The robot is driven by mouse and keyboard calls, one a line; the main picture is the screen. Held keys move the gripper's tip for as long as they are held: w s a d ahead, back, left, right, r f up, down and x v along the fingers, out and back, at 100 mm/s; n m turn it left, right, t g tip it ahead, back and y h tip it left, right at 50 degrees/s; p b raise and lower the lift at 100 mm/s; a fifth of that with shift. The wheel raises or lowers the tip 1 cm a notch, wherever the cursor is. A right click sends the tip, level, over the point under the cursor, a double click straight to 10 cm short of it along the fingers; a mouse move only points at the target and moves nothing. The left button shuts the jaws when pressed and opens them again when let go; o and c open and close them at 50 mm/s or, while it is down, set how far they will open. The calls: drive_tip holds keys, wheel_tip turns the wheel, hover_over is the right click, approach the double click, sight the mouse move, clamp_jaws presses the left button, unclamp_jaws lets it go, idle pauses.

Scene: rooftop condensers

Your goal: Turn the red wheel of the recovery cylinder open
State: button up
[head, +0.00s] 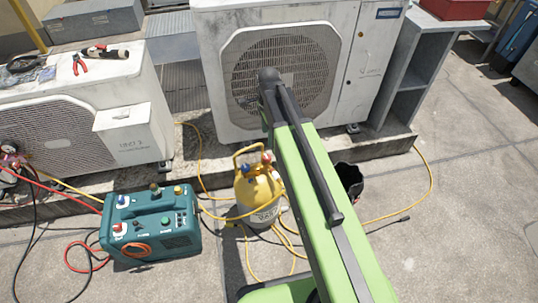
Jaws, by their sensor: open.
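The recovery cylinder (262,188) stands upright on the ground near the middle of the head view, yellow above and pale grey below. It has a yellow handle frame on top. The small red wheel (267,157) is at its top right, close to my green arm. A blue wheel (245,168) is at its top left. My arm rises from the bottom past the cylinder's right side and covers part of that side in the picture. The arm's dark upper end shows in front of the fan grille. My gripper itself does not show.
A teal recovery machine (152,222) stands left of the cylinder. Yellow hoses (252,262) and black cables lie around them. A black bucket (349,180) stands right of my arm. Condensers (290,60) stand behind on a concrete ledge. The ground at right is mostly clear.

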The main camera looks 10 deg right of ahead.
sight(267, 157)
drive_tip(key=w+f+m+b, duration=0.1)
drive_tip(key=f+m+b, duration=0.1)
drive_tip(key=f+b, duration=0.4)
drive_tip(key=w+f+m+b, duration=0.1)
drive_tip(key=f+m+b, duration=0.1)
drive_tip(key=f+b, duration=0.3)
drive_tip(key=w+f+m+b, duration=0.2)
drive_tip(key=f+b, duration=0.4)
drive_tip(key=shift+d+f+m+b, duration=0.15)
drive_tip(key=shift+f+m+b, duration=0.15)
drive_tip(key=shift+f, duration=0.05)
drive_tip(key=shift+r, duration=0.1)
